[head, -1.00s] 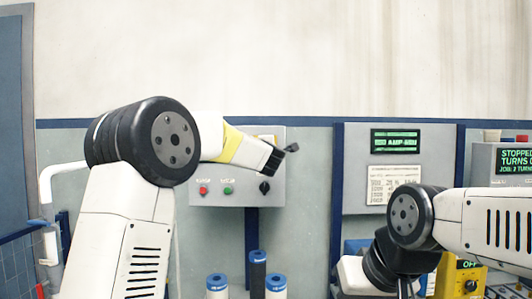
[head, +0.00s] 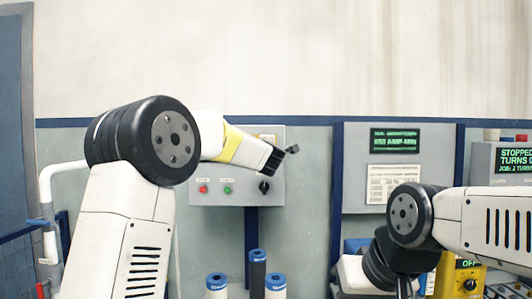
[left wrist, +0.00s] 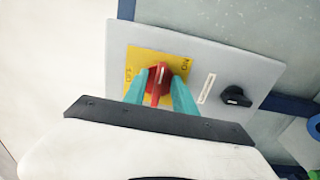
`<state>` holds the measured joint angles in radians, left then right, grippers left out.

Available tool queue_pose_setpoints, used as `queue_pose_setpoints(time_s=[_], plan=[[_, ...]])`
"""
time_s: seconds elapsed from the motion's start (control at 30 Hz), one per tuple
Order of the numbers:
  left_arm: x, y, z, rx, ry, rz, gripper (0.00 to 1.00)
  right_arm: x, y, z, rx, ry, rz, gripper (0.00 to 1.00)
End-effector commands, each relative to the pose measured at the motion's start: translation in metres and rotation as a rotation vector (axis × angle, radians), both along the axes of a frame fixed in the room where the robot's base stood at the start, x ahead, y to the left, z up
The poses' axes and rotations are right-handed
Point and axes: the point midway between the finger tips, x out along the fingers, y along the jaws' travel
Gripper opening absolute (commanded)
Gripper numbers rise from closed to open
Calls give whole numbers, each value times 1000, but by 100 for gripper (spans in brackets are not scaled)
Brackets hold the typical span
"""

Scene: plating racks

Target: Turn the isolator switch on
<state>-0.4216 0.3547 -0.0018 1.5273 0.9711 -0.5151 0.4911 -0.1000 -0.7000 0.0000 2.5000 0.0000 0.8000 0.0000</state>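The isolator switch (left wrist: 160,80) is a red rotary handle on a yellow plate (left wrist: 134,66) with ON and OFF lettering, mounted on a grey box. In the left wrist view the two teal fingers of my left gripper (left wrist: 159,92) stand on either side of the handle. They look apart, with small gaps beside the narrow red grip. In the head view my left gripper (head: 276,158) is in front of the grey box (head: 222,195) and hides most of the switch. My right arm's wrist shows at lower right, but its fingers are not visible.
The box also carries a red button (head: 203,189), a green button (head: 227,190) and a black knob (left wrist: 234,96) to the right of the switch. Blue-topped cylinders (head: 257,270) stand below. A green-lit display (head: 395,140) hangs to the right.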

Motion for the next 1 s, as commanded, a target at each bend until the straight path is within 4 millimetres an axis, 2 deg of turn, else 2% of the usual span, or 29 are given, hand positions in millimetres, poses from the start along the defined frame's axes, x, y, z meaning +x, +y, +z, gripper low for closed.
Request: queue_pose_setpoints(time_s=[0.17, 0.6, 0.73, 1.0], plan=[[-4, 0, 1, -1, -1, 0, 33, 0, 0, 0, 0, 0, 0, 0], [-70, 0, 1, -1, -1, -1, 33, 0, 0, 0, 0, 0, 0, 0], [-77, 0, 0, 0, 0, 0, 33, 0, 0, 0, 0, 0, 0, 0], [-78, 0, 0, 0, 0, 0, 33, 0, 0, 0, 0, 0, 0, 0]])
